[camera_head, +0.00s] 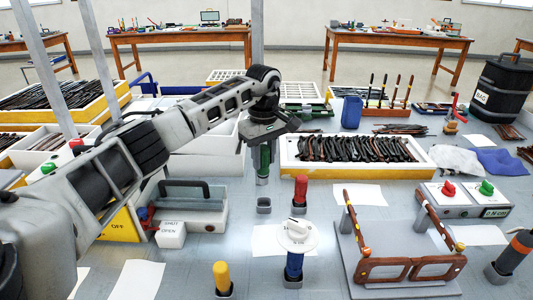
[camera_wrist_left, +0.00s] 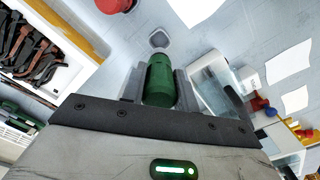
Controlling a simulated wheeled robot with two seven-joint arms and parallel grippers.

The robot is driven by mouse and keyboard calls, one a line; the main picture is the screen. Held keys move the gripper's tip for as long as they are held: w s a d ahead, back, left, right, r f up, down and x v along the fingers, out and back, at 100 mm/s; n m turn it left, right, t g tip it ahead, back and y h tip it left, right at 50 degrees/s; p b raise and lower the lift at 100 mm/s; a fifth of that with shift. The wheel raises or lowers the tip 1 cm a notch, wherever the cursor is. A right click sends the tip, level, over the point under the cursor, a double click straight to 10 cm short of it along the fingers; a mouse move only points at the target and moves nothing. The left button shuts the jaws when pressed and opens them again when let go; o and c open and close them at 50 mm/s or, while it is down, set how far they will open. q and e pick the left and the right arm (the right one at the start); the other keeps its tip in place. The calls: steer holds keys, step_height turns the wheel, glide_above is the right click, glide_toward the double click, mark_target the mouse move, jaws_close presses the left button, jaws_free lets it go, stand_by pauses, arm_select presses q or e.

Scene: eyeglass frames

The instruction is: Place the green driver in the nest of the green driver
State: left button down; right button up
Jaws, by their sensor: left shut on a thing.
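My left gripper (camera_head: 264,146) is shut on the green driver (camera_head: 263,162), which hangs upright above the table. In the left wrist view, the green driver (camera_wrist_left: 160,82) sits between the two fingers of the left gripper (camera_wrist_left: 159,88). A small grey nest (camera_head: 264,205) stands on the table below the driver and looks empty. The nest also shows in the left wrist view (camera_wrist_left: 159,39), just beyond the driver's end. The driver and nest are apart. My right gripper is in neither view.
A red driver (camera_head: 300,189) stands to the right of the nest. A white dial (camera_head: 297,235) on a blue handle and a yellow driver (camera_head: 221,276) stand nearer. A tray of dark temples (camera_head: 430,166) lies behind. A glasses frame (camera_head: 388,269) rests on a stand at right.

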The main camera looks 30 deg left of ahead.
mark_target(264, 181)
arm_select(q)
steer(key=shift+f, duration=0.1)
steer(key=shift+f+b, duration=0.35)
steer(key=shift+f, duration=0.35)
step_height(264, 181, down, 5)
steer(key=b, duration=0.3)
steer(key=shift+f+b, duration=0.35)
steer(key=shift+f, duration=0.4)
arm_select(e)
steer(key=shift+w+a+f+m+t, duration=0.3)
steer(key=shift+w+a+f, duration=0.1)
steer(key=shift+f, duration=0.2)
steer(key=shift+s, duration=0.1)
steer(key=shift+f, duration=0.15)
arm_select(q)
steer(key=shift+f+b, duration=0.4)
steer(key=shift+f, duration=0.2)
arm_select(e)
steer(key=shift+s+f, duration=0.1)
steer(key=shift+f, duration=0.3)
